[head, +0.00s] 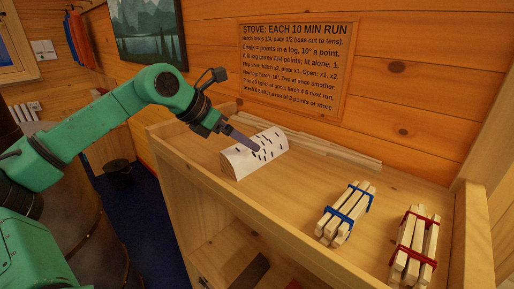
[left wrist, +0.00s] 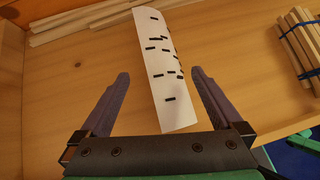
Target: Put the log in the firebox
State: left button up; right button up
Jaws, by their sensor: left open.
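The log (head: 254,154) is a split birch piece with white bark and black dashes. It lies bark side up on the wooden shelf top. My left gripper (head: 257,149) reaches over it from the left, fingers pointing down toward it. In the left wrist view the log (left wrist: 160,60) lies between the two open fingers (left wrist: 160,76), lengthwise along them, with a gap on each side. The fingers do not visibly grip it. I cannot make out the firebox in either view. My right gripper is not in view.
A blue-banded stick bundle (head: 346,212) and a red-banded one (head: 414,248) lie to the right on the shelf top (head: 300,190). Loose strips (head: 335,150) lie along the wall behind the log. A sign (head: 295,68) hangs above. A dark bucket (head: 118,172) stands on the floor.

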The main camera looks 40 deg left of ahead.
pick_arm(q)
jog(key=p+x, duration=0.4)
jog(key=x, duration=0.2)
jog(key=shift+w+d, duration=0.2)
jog(key=shift+d, duration=0.05)
jog(key=shift+w+f, duration=0.2)
jog(key=shift+f, duration=0.05)
jog(key=shift+s, duration=0.15)
jog(key=c, duration=0.7)
grip_shut()
